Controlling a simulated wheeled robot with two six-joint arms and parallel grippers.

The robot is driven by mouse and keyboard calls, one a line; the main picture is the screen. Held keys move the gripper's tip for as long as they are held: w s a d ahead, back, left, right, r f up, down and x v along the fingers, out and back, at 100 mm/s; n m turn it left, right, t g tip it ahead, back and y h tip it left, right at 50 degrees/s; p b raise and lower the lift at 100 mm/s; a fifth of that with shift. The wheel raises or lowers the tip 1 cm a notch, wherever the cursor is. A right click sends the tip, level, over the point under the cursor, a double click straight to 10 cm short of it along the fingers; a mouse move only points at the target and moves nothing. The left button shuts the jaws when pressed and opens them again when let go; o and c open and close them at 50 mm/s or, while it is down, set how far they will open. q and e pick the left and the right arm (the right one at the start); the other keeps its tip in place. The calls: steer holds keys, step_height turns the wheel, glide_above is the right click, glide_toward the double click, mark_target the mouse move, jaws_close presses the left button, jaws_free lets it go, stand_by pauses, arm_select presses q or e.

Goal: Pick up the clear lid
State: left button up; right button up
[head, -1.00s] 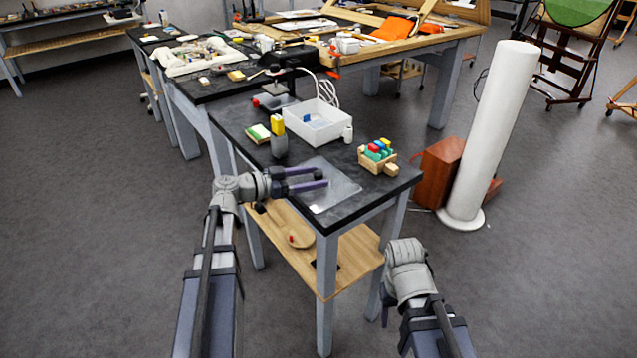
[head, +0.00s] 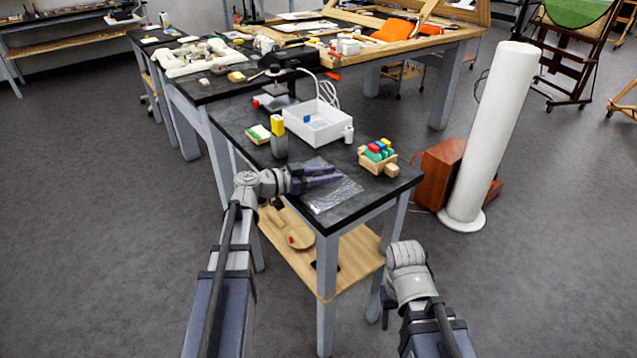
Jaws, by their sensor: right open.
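The clear lid (head: 340,193) is a see-through, shiny flat piece at the near end of the black-topped table in the head view. My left gripper (head: 339,174) reaches over it from the left. Its two dark fingers lie close together over the lid and hide part of it. I cannot tell whether they grip its edge or whether the lid is lifted. My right gripper (head: 385,310) is open, low and in front of the table, apart from the lid and partly hidden by its own wrist.
A white open box (head: 318,128) stands behind the lid. A grey holder with a yellow top (head: 279,138) is at its left, and a wooden tray with coloured pieces (head: 378,156) at its right. A white column (head: 487,140) stands on the floor at right.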

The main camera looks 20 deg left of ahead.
arm_select(q)
jaws_close()
stand_by(0.3)
step_height(320, 180, up, 10)
steer(key=p, duration=1)
